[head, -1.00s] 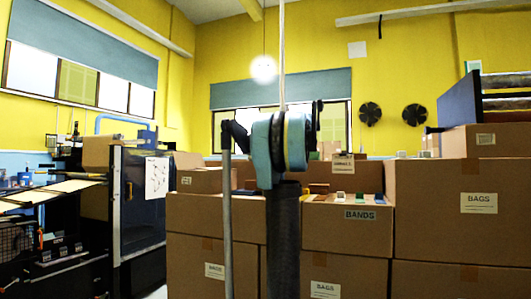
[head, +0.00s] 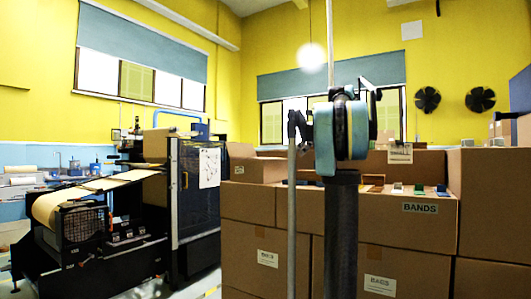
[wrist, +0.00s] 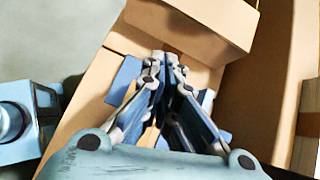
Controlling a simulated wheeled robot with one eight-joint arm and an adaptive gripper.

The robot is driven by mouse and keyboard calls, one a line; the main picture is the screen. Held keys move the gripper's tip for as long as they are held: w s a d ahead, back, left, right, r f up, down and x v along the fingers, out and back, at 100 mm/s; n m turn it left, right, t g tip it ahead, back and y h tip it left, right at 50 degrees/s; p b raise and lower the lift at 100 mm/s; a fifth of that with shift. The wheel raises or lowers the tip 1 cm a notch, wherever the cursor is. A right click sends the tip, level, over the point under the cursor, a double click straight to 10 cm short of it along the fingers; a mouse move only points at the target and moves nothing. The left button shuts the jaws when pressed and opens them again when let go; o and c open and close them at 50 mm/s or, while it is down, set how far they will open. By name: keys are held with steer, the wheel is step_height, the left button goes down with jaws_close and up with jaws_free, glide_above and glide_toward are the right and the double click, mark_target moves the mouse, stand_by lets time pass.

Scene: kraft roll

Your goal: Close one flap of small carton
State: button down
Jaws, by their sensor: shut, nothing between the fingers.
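My gripper (wrist: 165,62) is shut and empty in the wrist view, its fingertips pointing toward the top of the picture. It is over a brown carton (wrist: 88,105) that holds blue and tan pieces. A closed-looking brown box (wrist: 190,25) lies just beyond the fingertips. My arm hides part of the cartons, and the gripper is not visible there.
Large brown cartons (head: 495,205) are stacked at the right, and another carton (head: 257,168) sits on the left of the stack. A dark machine with a kraft roll (head: 50,207) stands at the left. Some floor (head: 207,285) shows between it and the stack.

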steer(key=w+a+n+g+h, duration=0.2)
steer(key=w+a+n+h, duration=0.1)
steer(key=a+n+h, duration=0.5)
steer(key=w+a+r+n+t+h, duration=0.45)
steer(key=a+r+n, duration=0.25)
steer(key=a+r, duration=0.5)
steer(key=shift+t, duration=0.45)
steer(key=x, duration=0.6)
steer(key=f+x, duration=0.1)
steer(key=x, duration=0.3)
steer(key=shift+s+a, duration=0.25)
steer(key=shift+a, duration=0.1)
steer(key=f, duration=0.3)
steer(key=shift+w, duration=0.2)
steer(key=shift+a+f, duration=0.1)
steer(key=shift+f, duration=0.55)
